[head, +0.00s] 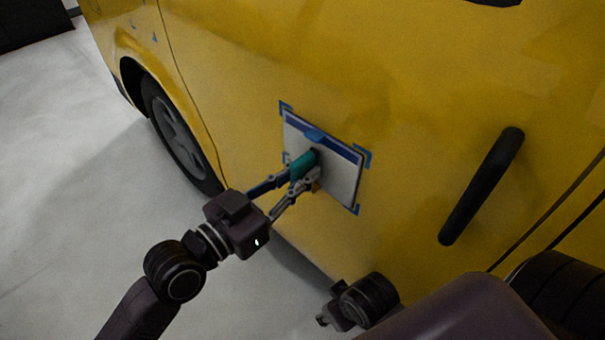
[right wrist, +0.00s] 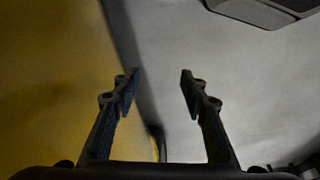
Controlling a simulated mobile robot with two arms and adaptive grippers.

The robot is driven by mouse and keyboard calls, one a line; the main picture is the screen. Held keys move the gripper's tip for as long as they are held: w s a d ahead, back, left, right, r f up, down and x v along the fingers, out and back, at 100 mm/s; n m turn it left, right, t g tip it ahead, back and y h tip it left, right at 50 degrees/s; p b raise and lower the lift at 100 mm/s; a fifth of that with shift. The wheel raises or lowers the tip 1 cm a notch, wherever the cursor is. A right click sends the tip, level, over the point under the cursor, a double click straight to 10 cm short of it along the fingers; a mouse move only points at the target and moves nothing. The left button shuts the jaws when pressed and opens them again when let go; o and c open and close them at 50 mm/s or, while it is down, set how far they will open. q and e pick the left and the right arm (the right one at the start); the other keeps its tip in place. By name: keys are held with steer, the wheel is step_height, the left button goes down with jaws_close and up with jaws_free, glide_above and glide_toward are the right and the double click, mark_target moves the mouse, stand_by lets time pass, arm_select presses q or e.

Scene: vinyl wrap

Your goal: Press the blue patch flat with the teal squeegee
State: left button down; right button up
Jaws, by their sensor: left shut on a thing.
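The patch (head: 342,180) is a pale panel with a blue band along its top, on the yellow car door inside blue corner marks. A small blue tab (head: 314,136) shows at its upper part. My left gripper (head: 305,178) is shut on the teal squeegee (head: 300,166), in front of the patch's left part. The squeegee's dark end is at the patch; I cannot tell whether it touches. The gripper and squeegee hide part of the patch. My right gripper (right wrist: 160,80) is open and empty in the right wrist view.
The yellow car (head: 420,90) fills most of the head view. A black door handle (head: 482,186) stands out to the right of the patch. A wheel (head: 178,130) is at the left. Grey floor (head: 60,190) is clear at the left.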

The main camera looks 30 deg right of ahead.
mark_target(299, 151)
arm_select(q)
steer(key=shift+w+a, duration=0.1)
steer(key=shift+w, duration=0.1)
arm_select(e)
steer(key=shift+s, duration=0.1)
arm_select(q)
steer(key=shift+w+b, duration=0.25)
steer(key=shift+b, duration=0.15)
steer(key=shift+w+a+b, duration=0.3)
steer(key=shift+w+b, duration=0.15)
steer(key=shift+w, duration=0.2)
arm_select(e)
steer(key=shift+w+v, duration=0.2)
steer(key=shift+v, duration=2.55)
steer(key=shift+d, duration=0.1)
arm_select(q)
steer(key=shift+w+a+b, duration=0.2)
steer(key=shift+w+b, duration=0.35)
steer(key=shift+w+a+b, duration=0.15)
steer(key=shift+w+b, duration=0.35)
arm_select(e)
steer(key=shift+w+f+t, duration=0.25)
steer(key=shift+f+t, duration=0.05)
steer(key=shift+f, duration=0.6)
